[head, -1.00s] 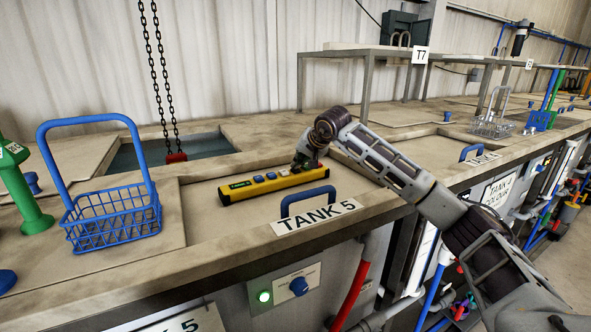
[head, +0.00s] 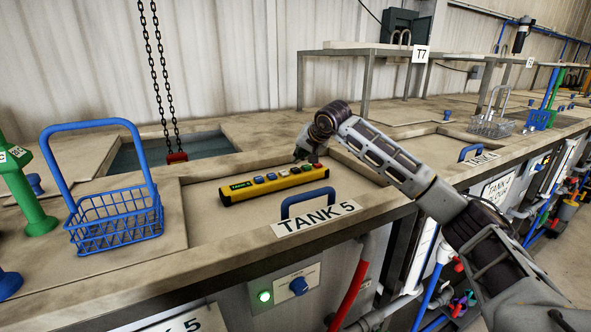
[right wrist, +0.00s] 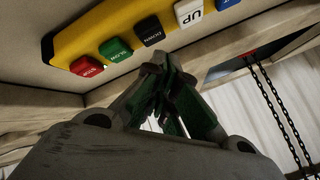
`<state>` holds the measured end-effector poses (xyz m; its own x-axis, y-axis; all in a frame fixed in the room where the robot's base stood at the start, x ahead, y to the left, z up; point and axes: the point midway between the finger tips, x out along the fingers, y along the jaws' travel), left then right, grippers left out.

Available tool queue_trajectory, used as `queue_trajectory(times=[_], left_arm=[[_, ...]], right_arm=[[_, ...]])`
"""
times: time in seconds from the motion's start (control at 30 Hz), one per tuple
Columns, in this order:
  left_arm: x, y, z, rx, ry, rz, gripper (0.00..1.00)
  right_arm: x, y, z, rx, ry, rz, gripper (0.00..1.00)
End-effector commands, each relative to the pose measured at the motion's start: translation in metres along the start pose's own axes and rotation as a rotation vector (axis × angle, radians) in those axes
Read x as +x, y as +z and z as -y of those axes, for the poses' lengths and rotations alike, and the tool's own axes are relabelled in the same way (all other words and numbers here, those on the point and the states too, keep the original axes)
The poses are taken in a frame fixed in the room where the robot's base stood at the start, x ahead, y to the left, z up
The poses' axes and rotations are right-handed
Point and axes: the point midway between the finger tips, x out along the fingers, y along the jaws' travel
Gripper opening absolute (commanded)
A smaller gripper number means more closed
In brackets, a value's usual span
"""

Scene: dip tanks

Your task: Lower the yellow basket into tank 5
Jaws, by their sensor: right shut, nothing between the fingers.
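No yellow basket shows in either view. The tank 5 lid (head: 235,218) is closed, with a blue handle (head: 308,196) and a "TANK 5" label. A yellow control box (head: 265,187) with coloured buttons lies on this lid. The right wrist view shows its DOWN button (right wrist: 150,30), UP button (right wrist: 190,13), green button (right wrist: 115,48) and red button (right wrist: 86,65). My right gripper (head: 309,158) is shut and empty by the box's right end; its fingers (right wrist: 158,80) point toward the buttons. Whether they touch is unclear. My left gripper is out of view.
A hoist chain (head: 162,80) hangs with a red block (head: 176,157) over an open, liquid-filled tank (head: 205,145). A blue wire basket (head: 113,222) and a green post (head: 32,205) stand at left. A grey basket (head: 491,127) stands farther right. A raised bench marked T7 (head: 420,54) is behind.

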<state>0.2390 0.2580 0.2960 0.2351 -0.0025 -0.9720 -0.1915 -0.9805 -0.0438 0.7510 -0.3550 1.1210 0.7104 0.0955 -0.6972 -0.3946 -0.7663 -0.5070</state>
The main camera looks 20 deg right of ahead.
Motion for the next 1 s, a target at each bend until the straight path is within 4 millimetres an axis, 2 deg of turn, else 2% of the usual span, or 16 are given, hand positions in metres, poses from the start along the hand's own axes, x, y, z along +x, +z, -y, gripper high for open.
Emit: queue_trajectory(times=[0.63,1.0], left_arm=[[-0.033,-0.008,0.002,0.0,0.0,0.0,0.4],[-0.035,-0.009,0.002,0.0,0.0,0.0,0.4]], right_arm=[[-0.029,-0.021,0.021,0.0,0.0,0.0,0.0],[-0.032,-0.023,0.023,0.0,0.0,0.0,0.0]])
